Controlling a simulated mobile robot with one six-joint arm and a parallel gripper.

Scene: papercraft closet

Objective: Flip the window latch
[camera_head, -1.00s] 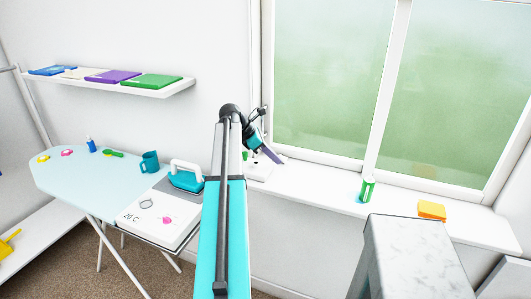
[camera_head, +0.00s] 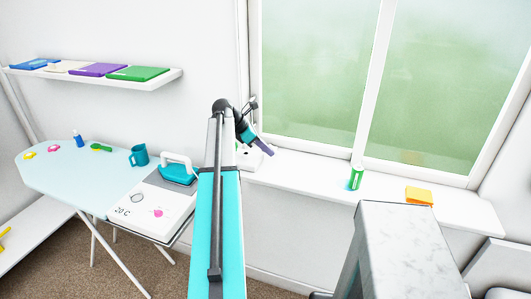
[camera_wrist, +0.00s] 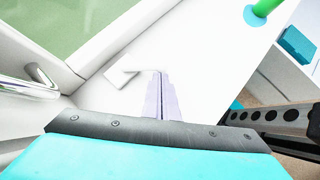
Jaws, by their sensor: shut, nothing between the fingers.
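No part in view is clearly the window latch. The window (camera_head: 313,75) has pale green panes in a white frame. A shiny metal bar (camera_wrist: 28,86) shows at the left of the wrist view, near the window frame; I cannot tell if it is the latch. My gripper (camera_head: 264,150) is at the window's lower left corner, its purple fingers pointing down and right above the sill. In the wrist view, the fingers (camera_wrist: 160,95) are together and hold nothing. A small white angled piece (camera_wrist: 122,75) shows just left of their tips; contact is unclear.
The white sill (camera_head: 310,174) bears a green can (camera_head: 356,177) and an orange block (camera_head: 419,196). A grey marbled block (camera_head: 410,245) stands in front. At left are an ironing board (camera_head: 75,175), a teal iron (camera_head: 178,172), a mug (camera_head: 139,156) and a shelf (camera_head: 95,78).

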